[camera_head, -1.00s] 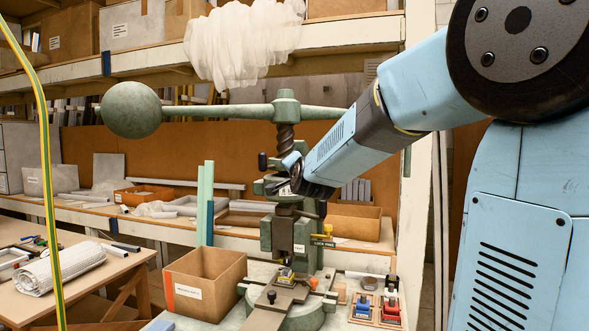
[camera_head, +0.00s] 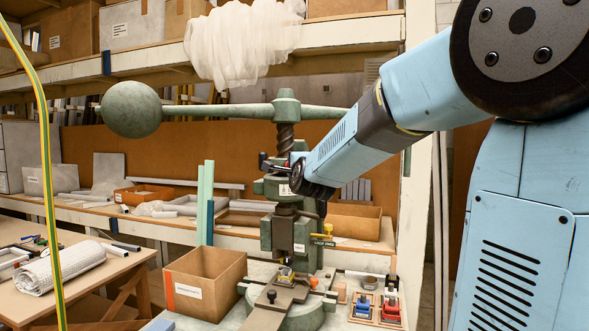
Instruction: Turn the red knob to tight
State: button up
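The fly press (camera_head: 284,110) has a green body, a dark vertical screw and a horizontal arm with a ball weight (camera_head: 132,110). My gripper (camera_head: 274,164) is at the left end of my blue arm, beside the press head just below the screw. It is small and dark against the press, and I cannot tell whether its fingers are open or shut, or touch anything. I cannot pick out the red knob with certainty; my wrist and gripper cover part of the press head. The tight marking is not readable.
An open cardboard box (camera_head: 205,282) stands left of the press base. Blue and red pieces lie in small trays (camera_head: 377,308) at right. A yellow-green cable (camera_head: 48,190) crosses the left foreground.

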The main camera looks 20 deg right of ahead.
jog(key=shift+d+f, duration=0.1)
jog(key=shift+f, duration=0.1)
jog(key=o, duration=1.1)
jog(key=shift+r, duration=0.1)
jog(key=shift+c, duration=0.2)
jog(key=shift+s, duration=0.1)
jog(key=s+a, duration=0.1)
jog(key=s, duration=1.2)
jog(key=shift+s, duration=0.25)
jog(key=s+f+n+g, duration=0.6)
jog(key=s+f+n, duration=0.2)
jog(key=s, duration=0.3)
jog(key=s+d+f+n+g+y, duration=0.1)
jog(key=s+f+n+g, duration=0.5)
jog(key=s+f+n, duration=0.2)
jog(key=s+n, duration=0.2)
jog(key=s, duration=0.1)
jog(key=shift+s+n, duration=0.35)
jog(key=shift+n, duration=0.05)
